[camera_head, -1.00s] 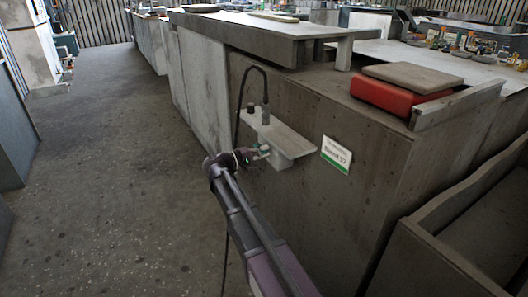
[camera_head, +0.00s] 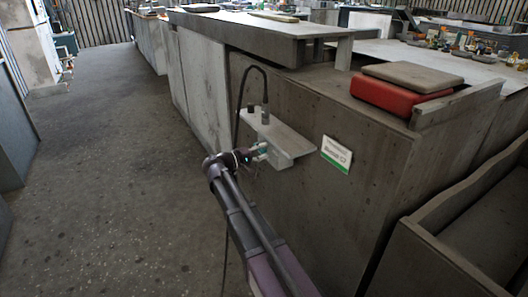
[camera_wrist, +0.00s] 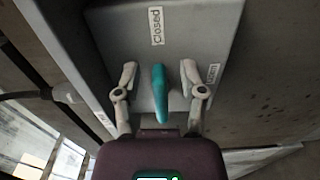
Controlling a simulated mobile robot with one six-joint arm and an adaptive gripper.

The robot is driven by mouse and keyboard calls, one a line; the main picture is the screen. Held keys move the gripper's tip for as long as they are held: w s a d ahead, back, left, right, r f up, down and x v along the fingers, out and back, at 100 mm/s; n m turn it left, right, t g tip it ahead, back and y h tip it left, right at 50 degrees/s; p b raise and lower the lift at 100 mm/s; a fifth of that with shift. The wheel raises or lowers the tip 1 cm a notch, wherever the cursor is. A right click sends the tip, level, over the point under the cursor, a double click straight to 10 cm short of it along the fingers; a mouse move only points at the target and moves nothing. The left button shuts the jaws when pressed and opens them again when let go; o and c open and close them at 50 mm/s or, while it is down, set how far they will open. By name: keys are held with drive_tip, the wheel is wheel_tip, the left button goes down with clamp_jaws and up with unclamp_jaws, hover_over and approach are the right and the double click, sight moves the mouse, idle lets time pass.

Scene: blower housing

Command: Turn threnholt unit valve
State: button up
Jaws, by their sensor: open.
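The valve is a teal lever handle (camera_wrist: 160,92) on the face of a grey unit box (camera_wrist: 195,25) in the wrist view. The handle points toward my gripper and lies roughly in line with the "Closed" label (camera_wrist: 156,25). My gripper (camera_wrist: 160,75) is open, with one finger on each side of the handle and a gap on both sides. Labels at the left and right of the box are partly hidden by the fingers. In the head view, my gripper (camera_head: 258,152) is at the front of the grey unit (camera_head: 288,142), and the handle is too small to make out there.
The unit is fixed to a large brown cabinet wall (camera_head: 330,225) beside a white and green sign (camera_head: 336,154). A black cable (camera_head: 240,95) loops above it. A red box (camera_head: 400,95) sits on top. Open floor (camera_head: 110,190) lies to the left.

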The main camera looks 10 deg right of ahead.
drive_tip(key=shift+a, duration=0.1)
drive_tip(key=v, duration=1.1)
drive_tip(key=shift+a, duration=0.35)
drive_tip(key=shift+s+d, duration=0.1)
drive_tip(key=shift+s, duration=0.1)
drive_tip(key=s+d+f+m+g+y+p, duration=0.25)
drive_tip(key=s+d+f+g+y, duration=0.25)
drive_tip(key=s+d+f+y, duration=0.65)
drive_tip(key=s+f+y+p, duration=0.25)
drive_tip(key=s+y, duration=0.35)
drive_tip(key=s, duration=0.5)
wheel_tip(320, 180, up, 39)
drive_tip(key=p, duration=3.8)
drive_tip(key=shift+s+a+m+g+p, duration=0.3)
drive_tip(key=shift+a+m, duration=0.05)
drive_tip(key=shift+m, duration=0.1)
